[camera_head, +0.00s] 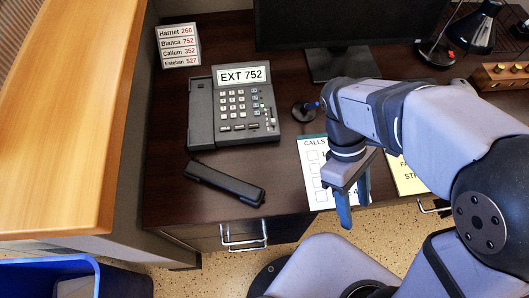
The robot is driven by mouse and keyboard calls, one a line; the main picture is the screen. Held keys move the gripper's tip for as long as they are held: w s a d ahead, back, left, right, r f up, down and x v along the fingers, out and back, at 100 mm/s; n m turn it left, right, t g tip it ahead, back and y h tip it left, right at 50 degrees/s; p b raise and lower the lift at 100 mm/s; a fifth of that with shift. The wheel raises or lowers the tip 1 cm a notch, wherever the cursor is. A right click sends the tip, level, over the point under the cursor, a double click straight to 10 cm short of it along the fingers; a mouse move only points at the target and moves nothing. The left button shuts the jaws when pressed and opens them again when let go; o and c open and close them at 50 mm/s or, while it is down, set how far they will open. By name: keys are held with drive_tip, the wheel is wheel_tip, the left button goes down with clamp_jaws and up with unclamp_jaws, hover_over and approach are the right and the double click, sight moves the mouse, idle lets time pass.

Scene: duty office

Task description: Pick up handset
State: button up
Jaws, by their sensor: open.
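The handset (225,183) is a long black bar lying on the dark desk, off its phone and slanting down to the right, close to the desk's front edge. The desk phone (237,108), with a display reading "EXT 752", stands just behind it; its cradle (201,115) at the left is empty. My gripper (345,215) points down to the right of the handset, over the front part of the desk, well apart from it. Its blue fingers are open and hold nothing that I can see. My arm hides part of the papers behind it.
A name list (178,46) stands at the back left, a monitor (345,25) at the back. A call sheet (314,177) lies by my gripper. A wooden partition (75,110) bounds the desk's left side. A blue bin (50,268) stands below. A lamp (478,25) is at right.

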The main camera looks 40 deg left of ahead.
drive_tip(key=s+a+r+n+t+y+p, duration=0.3)
drive_tip(key=a+p, duration=0.4)
drive_tip(key=a, duration=0.7)
wheel_tip(320, 180, up, 3)
drive_tip(key=y+p, duration=0.3)
drive_tip(key=p, duration=0.2)
hover_over(222, 179)
drive_tip(key=shift+w+a+r+n+g, duration=0.1)
drive_tip(key=shift+w+n+g, duration=0.2)
drive_tip(key=shift+s+f+p, duration=0.15)
drive_tip(key=shift+f+p, duration=0.25)
drive_tip(key=shift+f, duration=1.45)
drive_tip(key=shift+s+f+p, duration=0.15)
drive_tip(key=shift+f+p, duration=0.25)
drive_tip(key=shift+f, duration=1.45)
clamp_jaws()
drive_tip(key=shift+r, duration=0.1)
wheel_tip(222, 179, up, 10)
drive_tip(key=b, duration=0.1)
